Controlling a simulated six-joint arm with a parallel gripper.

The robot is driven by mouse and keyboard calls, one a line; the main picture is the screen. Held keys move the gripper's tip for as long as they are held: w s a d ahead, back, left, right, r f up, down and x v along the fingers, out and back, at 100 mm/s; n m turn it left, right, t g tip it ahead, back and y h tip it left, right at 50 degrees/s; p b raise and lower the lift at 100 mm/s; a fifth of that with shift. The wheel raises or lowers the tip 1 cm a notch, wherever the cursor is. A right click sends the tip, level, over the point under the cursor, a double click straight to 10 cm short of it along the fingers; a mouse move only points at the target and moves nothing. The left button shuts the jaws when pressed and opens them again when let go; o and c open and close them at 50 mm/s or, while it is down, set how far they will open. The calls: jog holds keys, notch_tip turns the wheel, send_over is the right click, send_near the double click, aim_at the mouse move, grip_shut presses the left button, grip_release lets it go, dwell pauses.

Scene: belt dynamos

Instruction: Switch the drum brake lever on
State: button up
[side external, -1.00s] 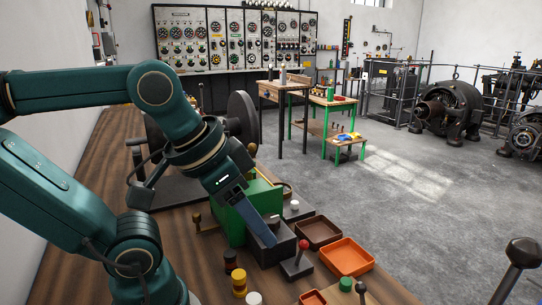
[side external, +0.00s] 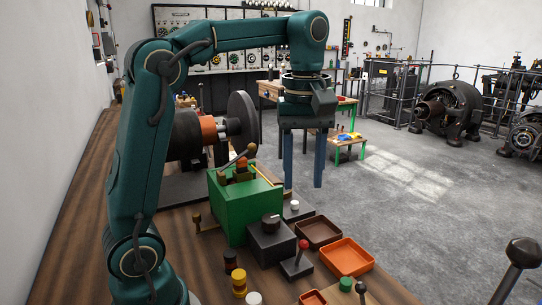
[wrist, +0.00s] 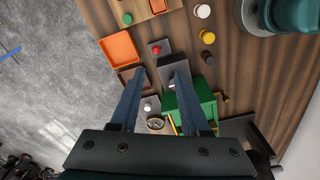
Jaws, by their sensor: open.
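A lever with a red knob (side external: 303,244) stands on a dark base in front of the dark box; its red knob also shows in the wrist view (wrist: 155,48). A long lever with a dark knob (side external: 251,149) slants up from the green box (side external: 232,217). A short brass lever (side external: 197,219) is at that box's left. No label shows which is the drum brake lever. My gripper (side external: 303,185) is open and empty, fingers pointing down, above and right of the green box, apart from every lever.
The dark box with a round knob (side external: 270,221) sits beside the green box. A white-knobbed part (side external: 294,205), a brown tray (side external: 318,231) and an orange tray (side external: 345,256) are close by. A drum with a dark disc (side external: 242,118) stands behind. Colored pegs (side external: 239,283) line the front.

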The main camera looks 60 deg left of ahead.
aim_at(301, 251)
jog(key=f+n, duration=0.1)
jog(key=f, duration=0.5)
jog(key=w+a+f, duration=0.1)
jog(key=f, duration=0.5)
jog(key=f+n+g, duration=0.1)
jog(key=f, duration=0.5)
jog(key=shift+w+a+f+n, duration=0.15)
jog(key=shift+w+f+n, duration=0.1)
jog(key=shift+f+n, duration=0.05)
grip_shut()
dwell(1.2)
